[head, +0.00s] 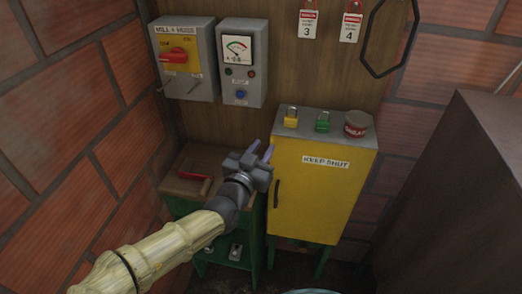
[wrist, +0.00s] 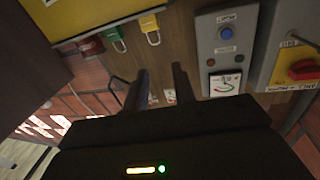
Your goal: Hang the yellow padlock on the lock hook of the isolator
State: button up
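The yellow padlock (head: 291,117) stands upright on top of the yellow cabinet, at its left end; it also shows, upside down, in the wrist view (wrist: 150,27). The isolator (head: 182,60) is a grey wall box with a yellow plate and a red rotary handle (head: 178,55), partly visible at the right of the wrist view (wrist: 297,65). Small metal pieces stick out low on its front; I cannot tell which is the lock hook. My gripper (head: 261,152) is open and empty, left of the cabinet and apart from the padlock; its two fingers show in the wrist view (wrist: 160,85).
A green padlock (head: 322,121) and a red tin (head: 357,123) stand on the yellow cabinet (head: 318,195). A grey meter box (head: 241,90) hangs beside the isolator. Tags (head: 308,22) hang above. A green bench (head: 187,165) is at left, a dark block (head: 465,190) at right.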

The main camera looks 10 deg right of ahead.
jog(key=s+d+f+g, duration=0.1)
jog(key=d+f+g, duration=0.6)
jog(key=f, duration=0.5)
jog(key=s+d+f+n+g+y, duration=0.1)
jog(key=s+d+f+g+y, duration=0.1)
jog(key=s+f+g+y, duration=0.4)
jog(key=s+r+n+y, duration=0.2)
jog(key=s+r+n, duration=0.3)
jog(key=s+r, duration=0.2)
notch_tip(320, 180, up, 3)
jog(key=shift+s+d+f+y, duration=0.2)
jog(key=shift+d+y, duration=0.15)
jog(key=shift+y, duration=0.05)
jog(key=shift+o, duration=1.1)
